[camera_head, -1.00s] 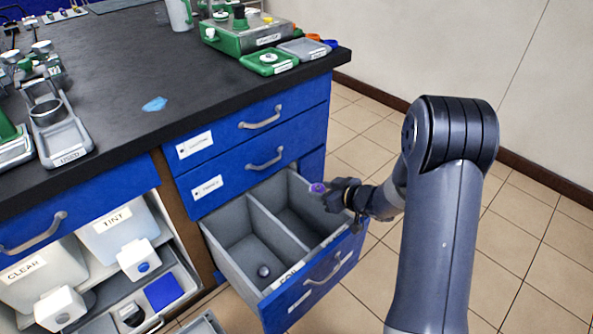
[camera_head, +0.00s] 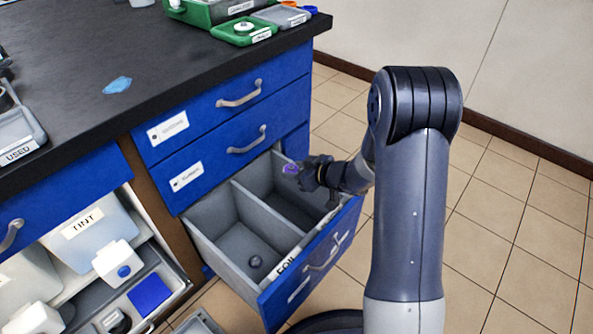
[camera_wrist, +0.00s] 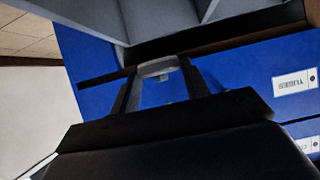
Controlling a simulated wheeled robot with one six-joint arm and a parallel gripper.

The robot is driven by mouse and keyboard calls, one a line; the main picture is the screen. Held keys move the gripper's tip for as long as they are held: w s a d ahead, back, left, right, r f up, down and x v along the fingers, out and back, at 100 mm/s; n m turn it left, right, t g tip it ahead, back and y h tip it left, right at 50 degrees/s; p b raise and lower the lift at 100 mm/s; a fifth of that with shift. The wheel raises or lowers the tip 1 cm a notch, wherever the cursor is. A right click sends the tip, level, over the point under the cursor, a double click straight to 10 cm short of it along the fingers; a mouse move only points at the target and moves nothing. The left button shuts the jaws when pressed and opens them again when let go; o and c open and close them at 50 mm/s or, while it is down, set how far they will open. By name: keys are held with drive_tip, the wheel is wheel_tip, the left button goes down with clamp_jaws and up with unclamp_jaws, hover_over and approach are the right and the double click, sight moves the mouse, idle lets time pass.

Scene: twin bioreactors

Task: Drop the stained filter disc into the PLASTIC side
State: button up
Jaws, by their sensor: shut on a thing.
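The stained filter disc (camera_head: 290,169) shows as a small purple round thing at the tip of my gripper (camera_head: 300,172), which is shut on it. My gripper is over the right compartment (camera_head: 287,205) of the open drawer, near its right wall. The left compartment (camera_head: 232,238) has a FOIL label (camera_head: 286,268) on its front edge. The right compartment's label is not readable. In the wrist view my fingers (camera_wrist: 158,85) frame a pale grey curved shape; I cannot tell whether it is the disc or a drawer handle behind.
A small dark round object (camera_head: 255,262) lies in the left compartment. A divider (camera_head: 262,212) parts the drawer. Two shut blue drawers (camera_head: 240,122) are above it. Open shelves with a TINT container (camera_head: 95,232) stand to the left. Tiled floor (camera_head: 480,235) on the right is free.

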drive_tip(key=shift+f+b, duration=0.4)
drive_tip(key=shift+f, duration=0.25)
drive_tip(key=o, duration=1)
drive_tip(key=shift+o, duration=0.2)
drive_tip(key=p+v, duration=0.4)
drive_tip(key=v, duration=0.6)
drive_tip(key=shift+s+d+r, duration=0.15)
drive_tip(key=shift+s+d, duration=0.1)
